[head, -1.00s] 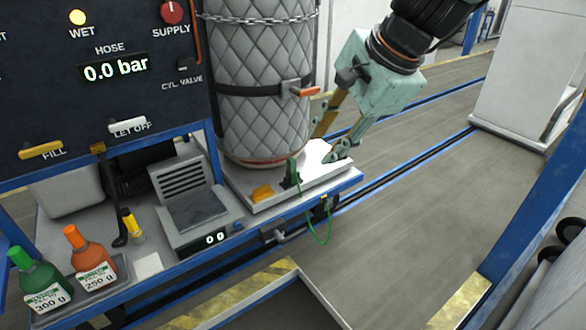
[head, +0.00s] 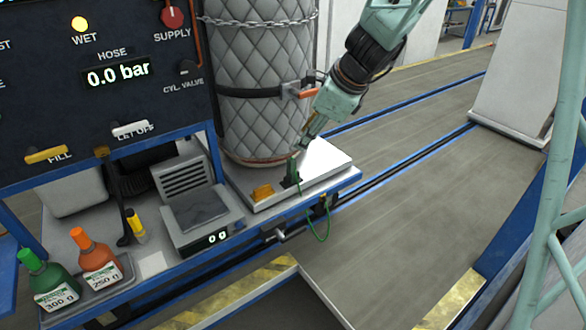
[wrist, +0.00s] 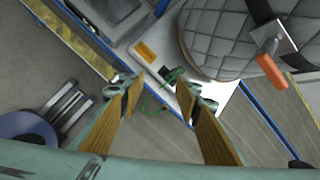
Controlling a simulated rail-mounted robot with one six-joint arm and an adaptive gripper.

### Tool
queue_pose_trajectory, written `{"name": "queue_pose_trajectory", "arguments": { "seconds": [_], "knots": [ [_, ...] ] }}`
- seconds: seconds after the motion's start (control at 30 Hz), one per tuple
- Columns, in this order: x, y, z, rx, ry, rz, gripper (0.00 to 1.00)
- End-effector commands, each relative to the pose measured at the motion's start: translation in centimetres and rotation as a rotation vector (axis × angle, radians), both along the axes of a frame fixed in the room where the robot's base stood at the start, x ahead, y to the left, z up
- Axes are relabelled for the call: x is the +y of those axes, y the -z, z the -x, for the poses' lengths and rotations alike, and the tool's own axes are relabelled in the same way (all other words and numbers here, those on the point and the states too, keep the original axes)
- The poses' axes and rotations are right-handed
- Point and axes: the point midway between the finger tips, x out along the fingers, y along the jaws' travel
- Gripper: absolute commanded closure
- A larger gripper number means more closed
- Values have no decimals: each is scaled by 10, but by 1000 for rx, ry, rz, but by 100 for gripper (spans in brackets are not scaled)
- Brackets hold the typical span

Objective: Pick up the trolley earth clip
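The trolley earth clip (head: 292,169) is a small dark green clip standing upright on the pale platform at the foot of the quilted cylinder. Its green wire hangs over the platform's front edge. In the wrist view the clip (wrist: 174,74) lies ahead of the fingertips, between their lines. My gripper (head: 301,145) is just above and behind the clip in the head view, pointing down at it. In the wrist view my gripper (wrist: 157,90) has its two wood-coloured fingers spread wide with nothing between them. In the head view the fingers overlap the clip's top, so contact cannot be told.
The quilted cylinder (head: 262,110) with its orange-handled strap (head: 308,93) stands close beside my gripper. A scale (head: 203,217) and two bottles stand further left. Open floor lies right of the trolley.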

Motion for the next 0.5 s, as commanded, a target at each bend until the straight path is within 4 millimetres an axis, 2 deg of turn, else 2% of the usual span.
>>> {"name": "queue_pose_trajectory", "arguments": {
  "seconds": [0.5],
  "knots": [
    [16,66,-68,133,346,-124,69]
  ]
}}
